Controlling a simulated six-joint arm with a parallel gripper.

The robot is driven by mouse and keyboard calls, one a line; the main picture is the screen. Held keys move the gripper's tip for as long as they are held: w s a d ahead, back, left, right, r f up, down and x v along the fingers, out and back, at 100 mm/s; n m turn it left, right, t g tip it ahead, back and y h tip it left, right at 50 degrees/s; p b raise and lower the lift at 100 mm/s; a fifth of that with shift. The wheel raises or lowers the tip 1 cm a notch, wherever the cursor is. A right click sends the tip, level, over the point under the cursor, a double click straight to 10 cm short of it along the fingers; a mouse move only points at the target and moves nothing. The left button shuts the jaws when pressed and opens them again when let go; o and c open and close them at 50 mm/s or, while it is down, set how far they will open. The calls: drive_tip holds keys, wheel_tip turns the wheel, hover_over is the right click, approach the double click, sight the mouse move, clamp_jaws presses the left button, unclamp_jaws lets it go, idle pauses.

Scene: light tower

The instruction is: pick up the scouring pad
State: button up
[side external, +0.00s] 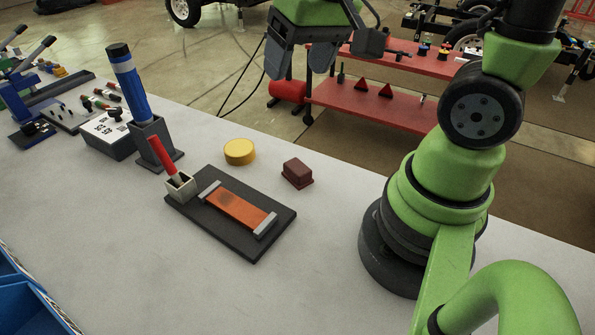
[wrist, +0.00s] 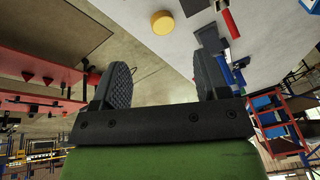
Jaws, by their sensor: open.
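A small dark maroon block (side external: 297,173) with a slightly wider base, which looks like the scouring pad, sits on the grey bench right of a yellow round disc. My gripper (side external: 300,56) is at the top of the side view, high above the bench's far edge and well away from the block. In the wrist view its two dark ridged fingers (wrist: 162,85) are spread wide with nothing between them. A dark shape is cut by the top edge there; I cannot tell whether it is the block.
The yellow disc (side external: 239,151) lies just left of the block. A dark board (side external: 255,246) with an orange strip (side external: 238,209) and a red-handled tool (side external: 163,157) lies in front. A blue cylinder (side external: 128,83) stands upright in a holder farther left. The front bench is clear.

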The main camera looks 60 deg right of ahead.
wheel_tip(320, 180, down, 9)
drive_tip(key=w+d+g, duration=0.3)
hover_over(298, 166)
drive_tip(key=shift+g, duration=0.4)
wheel_tip(298, 166, down, 9)
drive_tip(key=shift+d+r, duration=0.1)
drive_tip(key=shift+r, duration=0.1)
drive_tip(key=shift+f, duration=3.05)
drive_tip(key=c, duration=1.1)
drive_tip(key=shift+r, duration=0.15)
wheel_tip(298, 166, up, 10)
drive_tip(key=shift+f, duration=0.1)
